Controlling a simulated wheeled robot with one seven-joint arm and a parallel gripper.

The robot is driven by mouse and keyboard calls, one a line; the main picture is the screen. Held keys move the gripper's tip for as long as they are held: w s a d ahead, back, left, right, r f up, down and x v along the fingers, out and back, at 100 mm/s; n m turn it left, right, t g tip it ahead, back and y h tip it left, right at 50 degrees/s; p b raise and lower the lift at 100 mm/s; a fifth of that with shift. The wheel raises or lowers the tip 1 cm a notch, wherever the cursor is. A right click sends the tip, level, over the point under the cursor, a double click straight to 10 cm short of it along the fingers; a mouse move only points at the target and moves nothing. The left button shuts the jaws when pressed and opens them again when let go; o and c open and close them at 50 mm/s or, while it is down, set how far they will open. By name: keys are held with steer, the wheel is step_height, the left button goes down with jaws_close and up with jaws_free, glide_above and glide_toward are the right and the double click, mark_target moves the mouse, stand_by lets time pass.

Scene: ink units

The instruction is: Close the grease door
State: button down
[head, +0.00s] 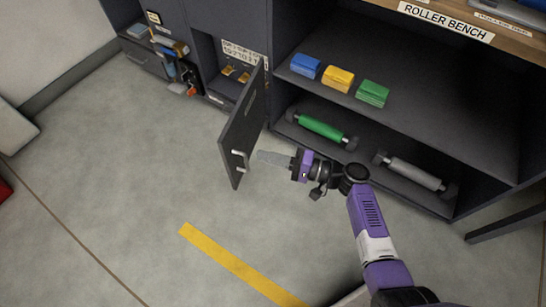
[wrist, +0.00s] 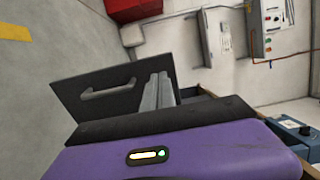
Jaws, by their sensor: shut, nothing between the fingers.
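The grease door (head: 243,118) is a dark grey panel standing open, swung out from the cabinet's small lower compartment. Its pale bar handle (head: 239,160) is near the free edge. The door (wrist: 70,92) and handle (wrist: 108,88) also show in the wrist view, with the handle's face toward the camera. My gripper (head: 270,158) is just right of the door, near the handle's height, its grey fingers pointing left at the panel. The fingers (wrist: 158,92) are together and empty. They overlap the door's right part in the wrist view; I cannot tell whether they touch it.
The open compartment (head: 228,88) holds small yellow items. Blue, yellow and green blocks (head: 340,78) sit on the shelf to the right, above a green roller (head: 321,128) and a grey roller (head: 412,174). The floor (head: 130,180) left of the door is clear.

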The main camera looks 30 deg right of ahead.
mark_target(225, 146)
steer(key=b+x, duration=0.1)
steer(key=x, duration=0.8)
steer(key=shift+w+a+b, duration=0.15)
steer(key=shift+b, duration=0.15)
steer(key=shift+f, duration=0.1)
